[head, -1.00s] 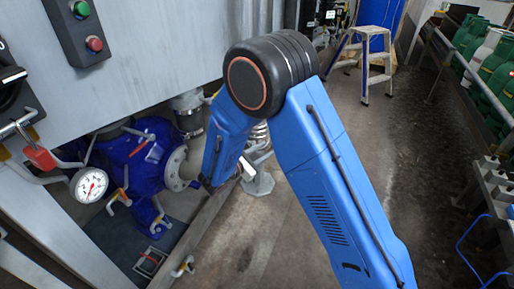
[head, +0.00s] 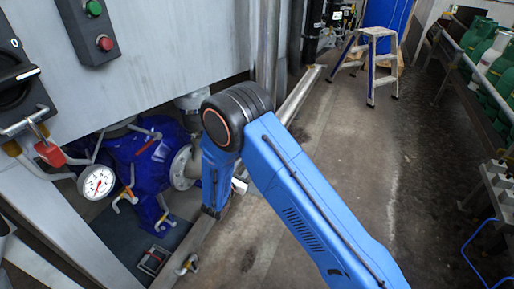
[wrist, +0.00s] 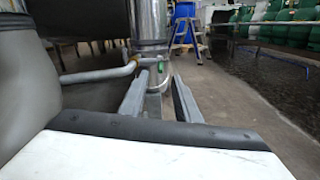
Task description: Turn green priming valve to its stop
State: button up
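In the wrist view, a small green part (wrist: 160,67), which looks like the green valve, sits at the end of a grey pipe against a shiny upright metal pipe (wrist: 151,25). Its handle shape is too small to make out. My gripper (wrist: 159,82) is open, with its two fingers apart and nothing seen held between them. The green part appears beyond the fingertips, roughly between them, with a gap that I cannot judge. In the head view my blue arm hides the green part, and the gripper's fingers cannot be made out there.
A step ladder (head: 373,55) stands at the back. Green cylinders (head: 488,50) line the right. The floor between is clear.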

jog(key=x, duration=1.2)
jog(key=shift+w, duration=0.15)
jog(key=shift+c, duration=0.3)
jog(key=shift+f, duration=0.1)
grip_shut()
